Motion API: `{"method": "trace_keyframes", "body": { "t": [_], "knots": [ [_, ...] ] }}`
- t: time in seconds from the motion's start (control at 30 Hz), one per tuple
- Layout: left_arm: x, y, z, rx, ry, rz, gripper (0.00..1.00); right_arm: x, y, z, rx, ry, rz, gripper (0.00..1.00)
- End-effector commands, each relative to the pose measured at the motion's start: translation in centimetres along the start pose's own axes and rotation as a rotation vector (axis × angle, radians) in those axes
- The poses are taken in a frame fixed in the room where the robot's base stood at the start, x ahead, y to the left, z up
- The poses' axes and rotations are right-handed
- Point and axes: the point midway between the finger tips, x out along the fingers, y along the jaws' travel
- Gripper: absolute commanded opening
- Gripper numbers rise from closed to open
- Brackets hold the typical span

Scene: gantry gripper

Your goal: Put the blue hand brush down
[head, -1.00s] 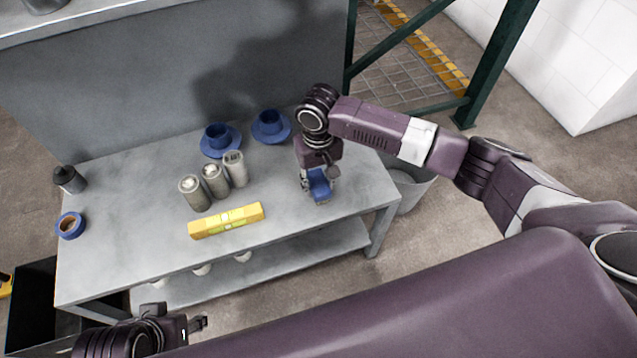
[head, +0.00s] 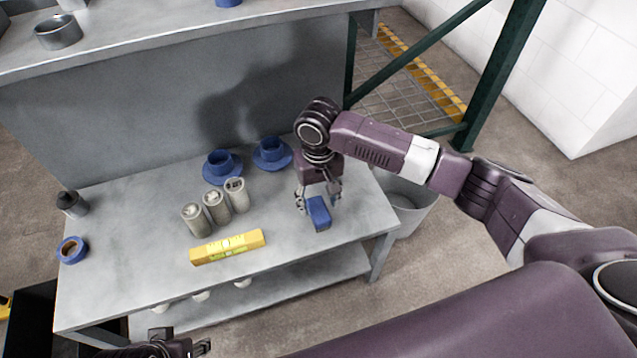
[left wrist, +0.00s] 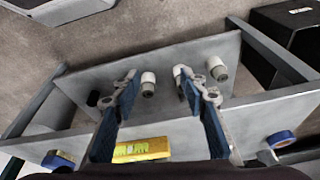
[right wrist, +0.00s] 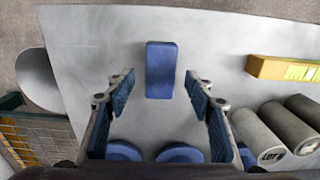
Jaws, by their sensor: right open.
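The blue hand brush (head: 319,214) lies on the grey table (head: 130,270) near its right end. In the right wrist view the brush (right wrist: 160,70) lies just beyond the fingertips, in line with the gap between them. My right gripper (head: 318,201) is open above and behind the brush, with its fingers apart and nothing between them. The bristle side of the brush is hidden. My left gripper (left wrist: 155,78) is open and empty, off the table's front edge; only part of it shows at the bottom of the head view (head: 185,347).
A yellow level (head: 228,247) and several grey cans (head: 217,206) stand left of the brush. Two blue cups on saucers (head: 272,153) are behind. Blue tape (head: 72,250) and a dark bottle (head: 72,203) are far left. A bin (head: 408,205) stands beyond the right edge.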

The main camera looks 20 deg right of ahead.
Motion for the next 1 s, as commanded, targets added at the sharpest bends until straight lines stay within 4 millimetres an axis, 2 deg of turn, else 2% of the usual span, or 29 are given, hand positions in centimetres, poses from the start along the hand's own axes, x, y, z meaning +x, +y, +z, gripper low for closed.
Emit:
{"method": "trace_keyframes", "body": {
  "t": [0.03, 0.2, 0.4, 0.6, 1.0],
  "knots": [
    [0.8, 0.1, 0.1, 0.000, -0.010, 0.001, 0.40, -1.3, 0.0, -0.1, 0.000, 0.002, -0.002, 0.49],
    [3.9, 0.2, 0.7, 0.003, -0.025, 0.004, 0.40, -4.3, -0.1, 0.0, 0.000, 0.001, -0.002, 0.49],
    [6.5, 0.4, 1.4, 0.005, -0.038, 0.006, 0.40, -6.9, 0.0, -0.1, 0.001, 0.000, -0.001, 0.49],
    [7.6, 0.4, 1.8, 0.006, -0.041, 0.007, 0.40, -7.9, -0.1, 0.0, 0.000, -0.001, -0.001, 0.49],
    [7.7, 0.4, 1.9, 0.006, -0.041, 0.007, 0.40, -7.9, -0.1, 0.0, 0.000, -0.001, -0.001, 0.49]
  ]
}}
